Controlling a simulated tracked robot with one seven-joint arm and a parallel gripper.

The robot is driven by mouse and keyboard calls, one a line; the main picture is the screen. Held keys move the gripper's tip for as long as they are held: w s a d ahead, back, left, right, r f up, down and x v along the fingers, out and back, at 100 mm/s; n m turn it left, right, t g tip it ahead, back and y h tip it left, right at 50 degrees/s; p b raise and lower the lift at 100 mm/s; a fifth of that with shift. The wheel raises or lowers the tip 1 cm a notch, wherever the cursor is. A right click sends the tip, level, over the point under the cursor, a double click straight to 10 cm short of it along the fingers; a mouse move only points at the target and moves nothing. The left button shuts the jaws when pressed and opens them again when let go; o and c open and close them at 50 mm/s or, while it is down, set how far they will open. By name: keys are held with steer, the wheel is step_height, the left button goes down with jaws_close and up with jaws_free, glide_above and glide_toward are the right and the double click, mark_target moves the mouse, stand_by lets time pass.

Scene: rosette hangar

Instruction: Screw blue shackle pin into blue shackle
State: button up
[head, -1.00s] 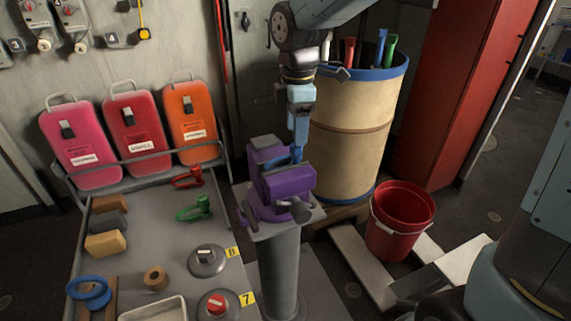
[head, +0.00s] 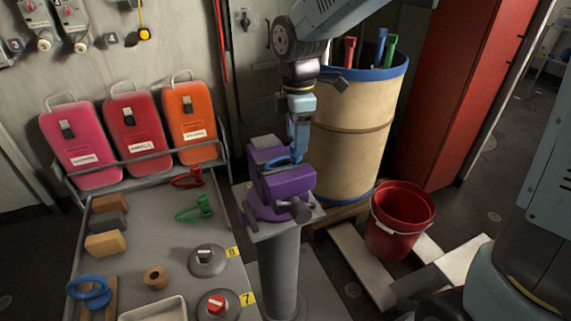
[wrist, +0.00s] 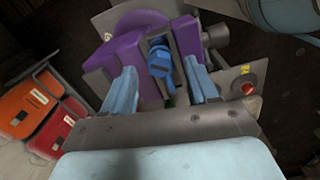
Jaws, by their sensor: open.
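A purple vise (head: 285,185) stands on a grey pedestal. The blue shackle (head: 284,160) is at its jaws, mostly hidden behind my gripper in the head view. In the wrist view a blue part with a faceted end (wrist: 160,64), which looks like the blue shackle pin at the shackle, sits between the purple jaws (wrist: 125,55). My gripper (head: 299,156) points down at the vise. In the wrist view its light-blue fingers (wrist: 161,72) are apart, one on each side of the blue part, with gaps. How far the pin is in cannot be told.
A grey table at left holds red (head: 188,178) and green (head: 195,209) shackles, blue rings (head: 90,291), blocks and numbered knobs. A tan drum (head: 350,130) stands close behind my gripper. A red bucket (head: 400,222) is at right, beside pale boards on the floor.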

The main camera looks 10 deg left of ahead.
steer(key=shift+f, duration=0.95)
jaws_close()
stand_by(0.3)
steer(key=m, duration=0.9)
steer(key=shift+m, duration=0.4)
